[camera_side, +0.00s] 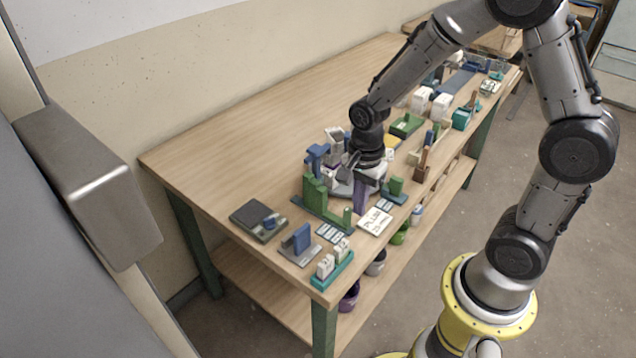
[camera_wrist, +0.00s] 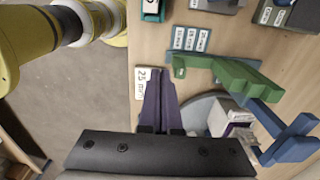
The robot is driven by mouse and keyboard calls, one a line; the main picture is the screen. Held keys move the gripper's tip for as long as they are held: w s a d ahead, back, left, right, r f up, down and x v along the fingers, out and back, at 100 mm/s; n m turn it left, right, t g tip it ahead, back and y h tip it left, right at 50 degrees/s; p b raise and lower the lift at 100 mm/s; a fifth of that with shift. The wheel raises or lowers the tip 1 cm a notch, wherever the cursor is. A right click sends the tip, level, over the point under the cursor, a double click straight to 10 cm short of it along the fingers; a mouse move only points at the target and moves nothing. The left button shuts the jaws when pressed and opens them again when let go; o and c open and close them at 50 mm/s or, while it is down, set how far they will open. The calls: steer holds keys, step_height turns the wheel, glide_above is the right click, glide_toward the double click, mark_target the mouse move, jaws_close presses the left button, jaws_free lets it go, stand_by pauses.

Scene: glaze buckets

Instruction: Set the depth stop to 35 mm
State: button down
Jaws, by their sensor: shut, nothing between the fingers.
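A green frame (camera_side: 325,203) with a blue T-shaped top piece (camera_side: 317,158) stands near the table's front; it looks like the dipping fixture. In the wrist view, the green frame (camera_wrist: 228,76) lies right of my fingers and the blue piece (camera_wrist: 290,140) is lower right. I cannot tell which part is the depth stop or its setting. A strip of printed labels (camera_wrist: 190,38) is beside the frame's end. A white card (camera_side: 375,220) with black writing lies by it, partly behind my fingers in the wrist view (camera_wrist: 139,84). My gripper (camera_side: 360,204) is shut and empty, its purple fingers (camera_wrist: 158,98) together beside the frame.
A dark scale (camera_side: 258,220), a blue block on a grey plate (camera_side: 298,243) and a teal tray (camera_side: 333,276) with white blocks stand at the near end. A green block (camera_side: 395,188) is right of my gripper. The table's back left is clear.

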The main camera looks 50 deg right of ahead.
mark_target(341, 221)
steer(key=shift+f, duration=1.05)
steer(key=shift+w, duration=0.2)
steer(key=shift+w, duration=2.05)
step_height(341, 221, up, 7)
steer(key=shift+s, duration=0.3)
